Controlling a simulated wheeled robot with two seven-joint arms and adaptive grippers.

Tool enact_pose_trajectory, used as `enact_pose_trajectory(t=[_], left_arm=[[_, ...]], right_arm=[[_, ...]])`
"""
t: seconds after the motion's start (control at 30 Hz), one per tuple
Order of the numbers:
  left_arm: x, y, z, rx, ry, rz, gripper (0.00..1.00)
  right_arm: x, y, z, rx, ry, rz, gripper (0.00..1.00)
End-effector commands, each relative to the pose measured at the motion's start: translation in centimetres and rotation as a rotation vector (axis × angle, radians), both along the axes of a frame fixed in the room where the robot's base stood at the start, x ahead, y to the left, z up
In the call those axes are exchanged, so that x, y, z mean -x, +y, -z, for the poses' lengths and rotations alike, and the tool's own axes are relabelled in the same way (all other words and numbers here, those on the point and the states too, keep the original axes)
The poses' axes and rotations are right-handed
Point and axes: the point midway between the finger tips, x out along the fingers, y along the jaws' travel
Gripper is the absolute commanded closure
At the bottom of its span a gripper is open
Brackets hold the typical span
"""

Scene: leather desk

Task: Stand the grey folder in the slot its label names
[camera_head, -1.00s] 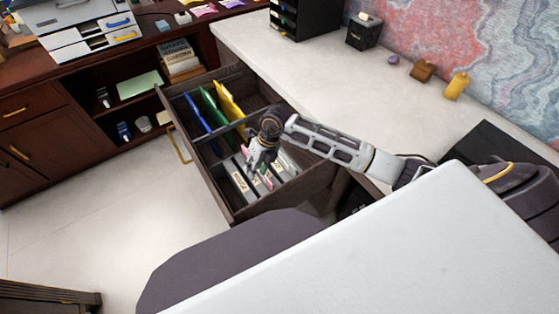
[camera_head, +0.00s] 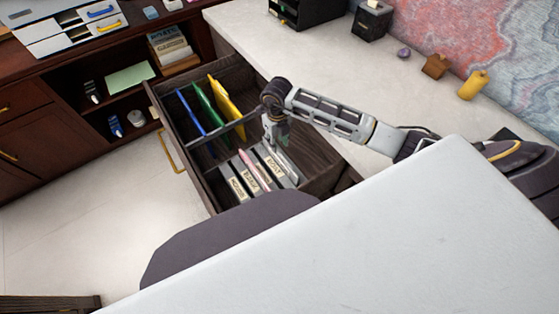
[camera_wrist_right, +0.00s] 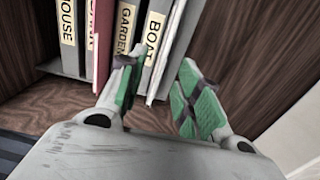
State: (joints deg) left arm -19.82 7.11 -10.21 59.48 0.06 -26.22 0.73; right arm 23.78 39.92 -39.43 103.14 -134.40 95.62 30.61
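A light grey folder (camera_wrist_right: 168,58) stands slightly tilted just right of the BOAT divider (camera_wrist_right: 153,38) in the right wrist view. It also shows in the head view (camera_head: 287,164), in the open drawer (camera_head: 211,192). Any label on it is not readable. My right gripper (camera_wrist_right: 158,94) is over this front section of the drawer; its green-padded fingers are spread apart, near the folder's edge. The head view shows the gripper (camera_head: 275,138) pointing down. A GARDEN divider (camera_wrist_right: 126,30), a pink-red folder (camera_wrist_right: 103,35) and a HOUSE divider (camera_wrist_right: 67,30) stand to the left. My left gripper is out of view.
Blue (camera_head: 190,112), green (camera_head: 206,108) and yellow (camera_head: 226,100) folders stand behind a crossbar (camera_head: 225,132) in the drawer's rear section. The drawer walls enclose the gripper area. The pale desktop (camera_head: 300,62) beside it is mostly clear.

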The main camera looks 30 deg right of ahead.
Motion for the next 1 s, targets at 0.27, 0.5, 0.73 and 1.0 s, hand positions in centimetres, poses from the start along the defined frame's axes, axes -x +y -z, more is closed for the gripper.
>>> enact_pose_trajectory(t=[0.27, 0.5, 0.73, 1.0], left_arm=[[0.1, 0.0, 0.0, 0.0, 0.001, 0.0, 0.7], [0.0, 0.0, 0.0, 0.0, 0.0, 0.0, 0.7], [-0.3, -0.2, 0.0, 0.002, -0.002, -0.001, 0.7], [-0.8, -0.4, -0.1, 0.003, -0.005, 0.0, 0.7]], right_arm=[[0.0, -0.1, 0.0, 0.003, 0.001, 0.0, 0.66], [0.0, -0.1, 0.4, 0.003, 0.001, 0.001, 0.66], [0.1, 0.0, 2.7, 0.002, 0.004, 0.001, 0.66], [0.1, -0.1, 6.3, 0.002, 0.003, 0.001, 0.66]])
